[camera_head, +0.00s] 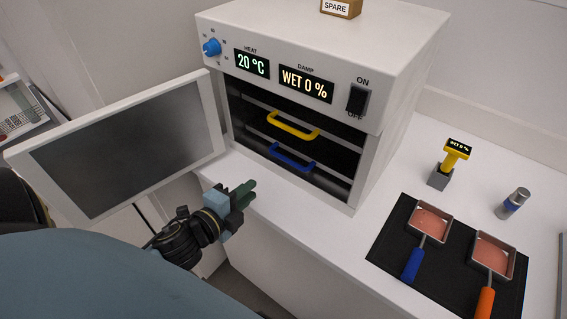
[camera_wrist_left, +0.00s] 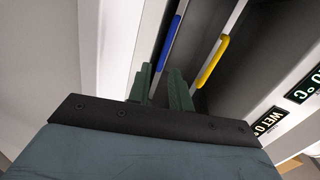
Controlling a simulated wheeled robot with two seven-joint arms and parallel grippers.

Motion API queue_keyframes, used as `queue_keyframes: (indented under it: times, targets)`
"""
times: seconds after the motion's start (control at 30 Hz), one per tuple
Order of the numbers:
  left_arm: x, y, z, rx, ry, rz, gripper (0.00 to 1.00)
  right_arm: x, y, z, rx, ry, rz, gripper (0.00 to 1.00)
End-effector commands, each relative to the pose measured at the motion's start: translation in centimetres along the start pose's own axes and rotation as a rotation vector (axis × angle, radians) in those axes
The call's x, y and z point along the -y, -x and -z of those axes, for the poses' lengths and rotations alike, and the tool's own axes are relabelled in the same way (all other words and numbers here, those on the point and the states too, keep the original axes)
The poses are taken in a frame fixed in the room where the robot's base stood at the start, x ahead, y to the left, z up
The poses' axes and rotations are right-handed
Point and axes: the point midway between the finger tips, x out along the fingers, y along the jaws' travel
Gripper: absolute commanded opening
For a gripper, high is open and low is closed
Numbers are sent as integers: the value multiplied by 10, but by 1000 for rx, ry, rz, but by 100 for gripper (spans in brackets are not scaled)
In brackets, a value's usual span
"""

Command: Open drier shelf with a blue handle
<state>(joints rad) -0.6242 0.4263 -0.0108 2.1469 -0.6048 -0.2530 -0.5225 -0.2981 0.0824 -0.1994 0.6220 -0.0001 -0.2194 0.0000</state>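The drier (camera_head: 398,75) is a white box with its door (camera_head: 212,115) swung open to the left. Inside are two shelves: the upper one has a yellow handle (camera_head: 292,126) and the lower one a blue handle (camera_head: 293,161). Both shelves look pushed in. My left gripper (camera_head: 250,189) is in front of the drier, below and left of the blue handle, and touches neither handle. In the left wrist view its green fingers (camera_wrist_left: 161,88) are apart with nothing between them; the blue handle (camera_wrist_left: 171,42) and yellow handle (camera_wrist_left: 214,61) lie beyond. My right gripper is not in view.
The open door stands close to my left arm. On the white counter to the right are a black mat (camera_head: 390,240) with two pans, a yellow damp meter (camera_head: 456,152) in a grey holder, and a small metal jar (camera_head: 513,204). A box marked SPARE (camera_head: 341,8) sits on top.

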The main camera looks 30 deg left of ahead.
Motion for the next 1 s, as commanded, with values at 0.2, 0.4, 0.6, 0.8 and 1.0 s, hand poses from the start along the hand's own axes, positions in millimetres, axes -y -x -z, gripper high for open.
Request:
queue_keyframes:
  times: [0.2,0.4,0.6,0.8,1.0]
  targets:
    - [11,-5,7,-55,-89,42,21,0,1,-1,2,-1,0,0]
    - [13,-33,8,-53,-88,43,21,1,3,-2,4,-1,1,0]
    - [14,-67,10,-53,-85,42,21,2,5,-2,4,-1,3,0]
    - [15,-100,11,-51,-85,41,21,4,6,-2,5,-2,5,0]
    - [14,-123,13,-52,-83,39,21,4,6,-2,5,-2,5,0]
